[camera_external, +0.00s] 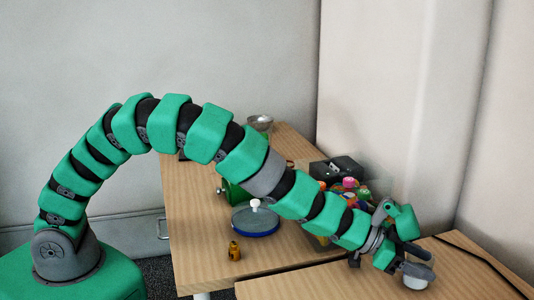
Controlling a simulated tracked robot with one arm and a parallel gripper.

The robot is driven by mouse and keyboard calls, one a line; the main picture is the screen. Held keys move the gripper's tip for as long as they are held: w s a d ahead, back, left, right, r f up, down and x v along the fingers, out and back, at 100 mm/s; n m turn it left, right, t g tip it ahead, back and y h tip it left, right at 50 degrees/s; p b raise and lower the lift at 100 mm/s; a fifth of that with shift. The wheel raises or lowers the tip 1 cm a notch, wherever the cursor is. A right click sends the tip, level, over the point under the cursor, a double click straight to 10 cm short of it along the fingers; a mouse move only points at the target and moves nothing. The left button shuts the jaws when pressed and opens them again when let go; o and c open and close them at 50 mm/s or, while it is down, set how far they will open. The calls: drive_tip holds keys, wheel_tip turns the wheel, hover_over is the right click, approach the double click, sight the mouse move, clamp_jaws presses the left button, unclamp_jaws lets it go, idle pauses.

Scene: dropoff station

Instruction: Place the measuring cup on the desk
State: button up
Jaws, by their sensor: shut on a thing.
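My gripper (405,258) is at the lower right, at the end of the arm and low over the front desk (320,286). It is shut on the measuring cup (418,276), a small white and grey round thing. The cup is at or just above the desk top; I cannot tell whether it touches. The gripper hides part of the cup.
A second wooden desk (200,215) stands behind. On it are a blue-rimmed round pan or lid (256,222), a small amber bottle (234,251), a bowl (260,123) and a clear bin of colourful items (350,190). A black cable (475,257) lies on the front desk's right.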

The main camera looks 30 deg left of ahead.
drive_tip(key=o, duration=1)
drive_tip(key=shift+s+a+r, duration=0.1)
drive_tip(key=shift+a+r, duration=0.2)
drive_tip(key=p+v, duration=0.2)
drive_tip(key=v, duration=0.9)
drive_tip(key=shift+a+p, duration=0.15)
drive_tip(key=shift+p, duration=0.25)
